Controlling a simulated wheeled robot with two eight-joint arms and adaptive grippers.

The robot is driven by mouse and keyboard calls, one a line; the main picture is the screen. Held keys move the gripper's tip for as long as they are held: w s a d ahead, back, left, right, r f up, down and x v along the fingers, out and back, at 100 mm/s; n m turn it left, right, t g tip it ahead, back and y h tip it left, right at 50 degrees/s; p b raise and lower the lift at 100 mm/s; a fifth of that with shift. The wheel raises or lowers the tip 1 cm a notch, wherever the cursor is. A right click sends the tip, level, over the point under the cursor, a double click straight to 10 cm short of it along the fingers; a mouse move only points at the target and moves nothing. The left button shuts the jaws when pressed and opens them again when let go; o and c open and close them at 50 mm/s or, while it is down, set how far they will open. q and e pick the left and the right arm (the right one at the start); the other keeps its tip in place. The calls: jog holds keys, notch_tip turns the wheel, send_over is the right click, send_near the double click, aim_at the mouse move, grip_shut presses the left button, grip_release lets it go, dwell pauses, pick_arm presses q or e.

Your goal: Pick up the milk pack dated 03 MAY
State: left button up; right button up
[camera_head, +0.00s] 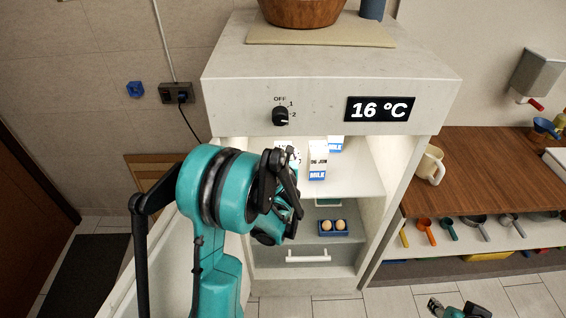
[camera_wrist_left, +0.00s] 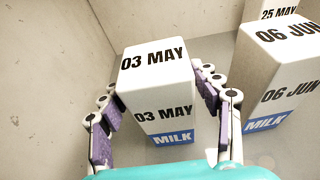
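The milk pack dated 03 MAY (camera_wrist_left: 157,75) is a white carton with a blue MILK band, upright on the fridge shelf. In the head view, its top (camera_head: 287,146) shows behind my left gripper (camera_head: 283,187), which hides most of it. In the left wrist view, the fingers of my left gripper (camera_wrist_left: 160,95) are apart, one on each side of the pack. Whether the pads touch it is unclear. The milk pack dated 06 JUN (camera_wrist_left: 275,65) stands right beside it and also shows in the head view (camera_head: 318,160). My right gripper (camera_head: 460,308) is at the bottom right, partly cut off.
A pack dated 25 MAY (camera_wrist_left: 279,10) stands behind the 06 JUN pack. The fridge's pale side wall (camera_wrist_left: 50,70) is close on the left. A blue egg tray (camera_head: 333,234) with two eggs sits below the milk shelf. A wooden counter (camera_head: 480,170) stands at right.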

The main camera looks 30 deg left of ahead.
pick_arm(q)
jog(key=c, duration=1.1)
jog(key=shift+r, duration=0.1)
